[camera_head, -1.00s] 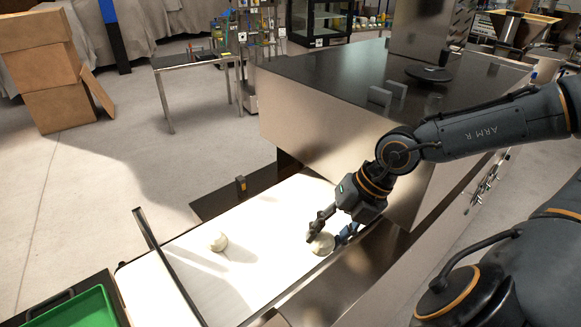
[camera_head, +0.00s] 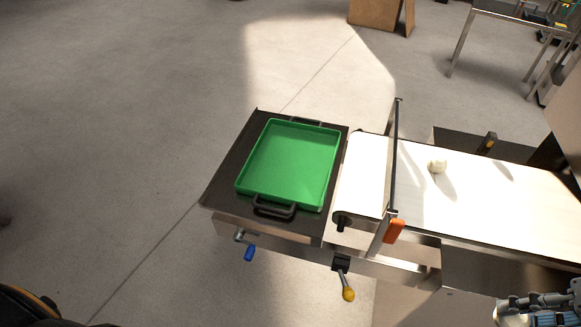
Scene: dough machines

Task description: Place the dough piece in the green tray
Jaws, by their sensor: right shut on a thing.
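The green tray (camera_head: 288,163) lies empty on a dark stand at the end of the conveyor, near the middle of the view. My right gripper (camera_head: 524,308) is at the bottom right corner, partly cut off by the picture edge. It is shut on a pale dough piece (camera_head: 508,315), of which only part shows. The gripper is to the right of the tray and on the near side of the belt. Another round dough piece (camera_head: 437,166) sits on the white belt, apart from the gripper. My left gripper is out of view.
The white conveyor belt (camera_head: 480,205) runs from the right edge toward the tray. A thin upright bar frame (camera_head: 394,160) crosses it beside the tray. An orange part (camera_head: 395,231), a yellow knob (camera_head: 348,294) and a blue handle (camera_head: 249,253) stick out in front. Open floor lies left.

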